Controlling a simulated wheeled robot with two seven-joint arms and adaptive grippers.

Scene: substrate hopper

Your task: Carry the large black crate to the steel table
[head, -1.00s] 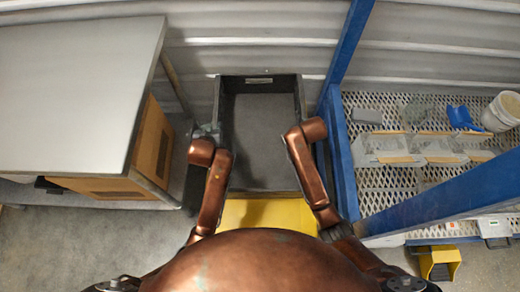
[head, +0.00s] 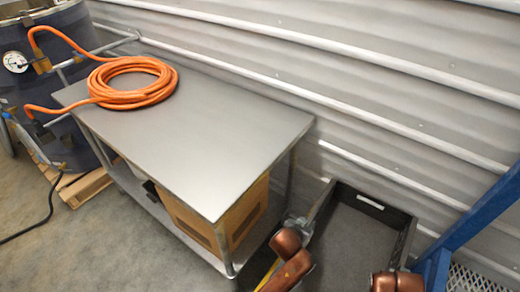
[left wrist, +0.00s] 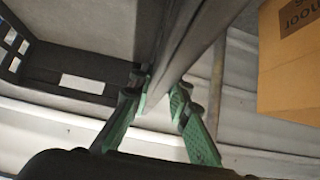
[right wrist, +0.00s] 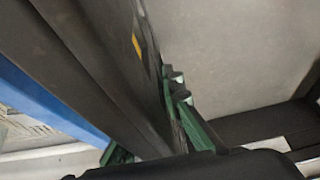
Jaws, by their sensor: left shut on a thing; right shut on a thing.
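The large black crate (head: 350,245) is at the lower right of the head view, its open top facing up and its inside looking empty. My left gripper (head: 297,226) is at the crate's left wall. In the left wrist view its green fingers (left wrist: 160,90) are shut on the wall's edge (left wrist: 192,45). In the right wrist view my right gripper (right wrist: 160,100) is shut on the opposite crate wall (right wrist: 105,70); in the head view my arm hides its fingers. The steel table (head: 200,135) stands to the left of the crate, its right and front top clear.
A coiled orange hose (head: 135,98) lies on the table's far left part and runs to a dark drum (head: 60,85). A cardboard box (head: 205,222) sits on the lower shelf. A corrugated wall (head: 330,75) runs behind. A blue rack post (head: 475,220) stands close right of the crate.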

